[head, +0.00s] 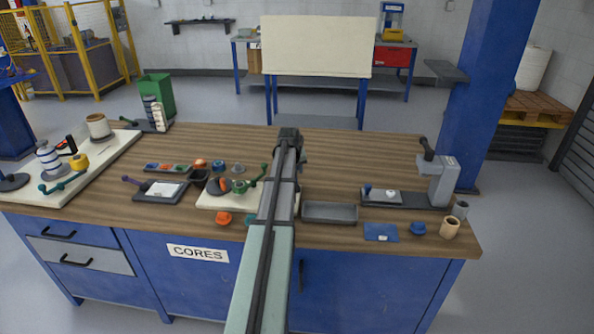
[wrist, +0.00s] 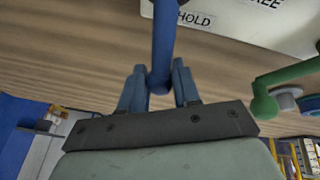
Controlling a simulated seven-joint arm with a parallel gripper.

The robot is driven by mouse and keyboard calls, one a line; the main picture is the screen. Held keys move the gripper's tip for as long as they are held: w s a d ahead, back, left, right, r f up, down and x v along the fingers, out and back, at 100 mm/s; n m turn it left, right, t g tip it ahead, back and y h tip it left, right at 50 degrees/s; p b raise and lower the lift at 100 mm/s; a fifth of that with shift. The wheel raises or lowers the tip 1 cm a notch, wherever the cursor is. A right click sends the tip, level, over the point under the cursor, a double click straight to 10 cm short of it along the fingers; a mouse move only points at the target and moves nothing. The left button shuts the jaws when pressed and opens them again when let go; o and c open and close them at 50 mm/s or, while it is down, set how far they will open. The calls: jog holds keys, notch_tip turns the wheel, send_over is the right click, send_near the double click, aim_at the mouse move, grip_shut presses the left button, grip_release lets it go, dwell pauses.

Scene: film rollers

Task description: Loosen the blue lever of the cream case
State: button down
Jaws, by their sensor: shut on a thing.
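In the wrist view, my gripper (wrist: 158,82) is shut on the blue lever (wrist: 163,38), near its rounded end. The lever runs up from between the two fingers to the top edge of the picture. The cream case (wrist: 235,22) fills the top right, with a HOLD label and part of another word, "EE". The lever's pivot is out of frame. In the head view my own arm covers the fingers and the blue lever. A cream base (head: 208,201) shows just left of my arm; I cannot tell whether it is the same case.
A green lever (wrist: 287,85) stands close to the right of my gripper in the wrist view. In the head view a grey tray (head: 330,213) lies right of my arm, and a grey stand (head: 440,182) is farther right. The wooden bench (head: 345,155) is clear behind the tray.

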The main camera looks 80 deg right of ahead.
jog(key=w+n, duration=0.1)
jog(key=n+t, duration=0.1)
jog(key=shift+w+a+n, duration=0.3)
jog(key=shift+w+n, duration=0.05)
jog(key=shift+n, duration=0.05)
jog(key=n, duration=0.1)
jog(key=w+n+t, duration=0.1)
jog(key=shift+w+a+n, duration=0.3)
jog(key=shift+a, duration=0.1)
jog(key=n, duration=0.1)
jog(key=w+a+n+t+y, duration=0.1)
jog(key=n, duration=0.1)
jog(key=shift+w+a, duration=0.2)
jog(key=shift+w, duration=0.05)
jog(key=shift+w+a+n+t+y, duration=0.2)
jog(key=shift+a+n+t, duration=0.15)
jog(key=shift+n, duration=0.4)
jog(key=shift+w+a+n+t+y, duration=0.25)
jog(key=shift+a+n, duration=0.15)
jog(key=shift+n, duration=0.35)
jog(key=c, duration=0.8)
grip_release()
jog(key=shift+r, duration=0.1)
jog(key=v, duration=1.3)
jog(key=shift+s+a+r, duration=0.15)
jog(key=shift+s+r, duration=0.05)
jog(key=shift+r, duration=0.05)
